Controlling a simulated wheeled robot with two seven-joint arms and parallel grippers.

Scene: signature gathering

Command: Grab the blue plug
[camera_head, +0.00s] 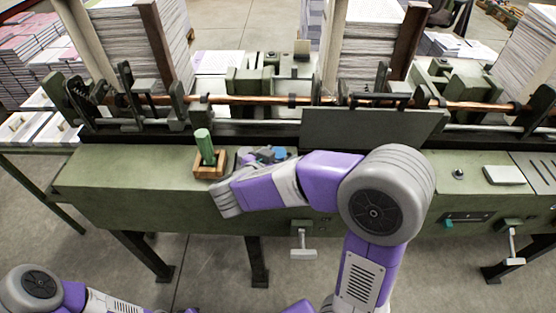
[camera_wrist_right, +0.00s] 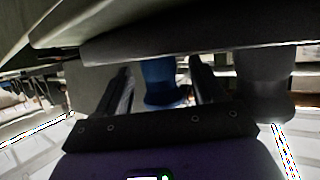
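The blue plug (camera_wrist_right: 160,82) stands between the two fingers of my right gripper (camera_wrist_right: 163,84) in the right wrist view. A gap shows between the plug and the left finger; the right finger is close beside it. The gripper is open. In the head view, my right gripper (camera_head: 264,156) is low over the green machine's bench, and a small blue patch (camera_head: 279,153) shows by it, mostly hidden by the gripper and arm. My left arm shows at the lower left, but its gripper is out of view.
A green cylinder (camera_head: 204,146) leans in a small wooden box (camera_head: 209,171) left of my right gripper. A grey round part (camera_wrist_right: 264,76) stands right of the fingers in the wrist view. A copper-coloured rod (camera_head: 240,99) and paper stacks (camera_head: 365,45) are behind. The bench's left end (camera_head: 125,170) is clear.

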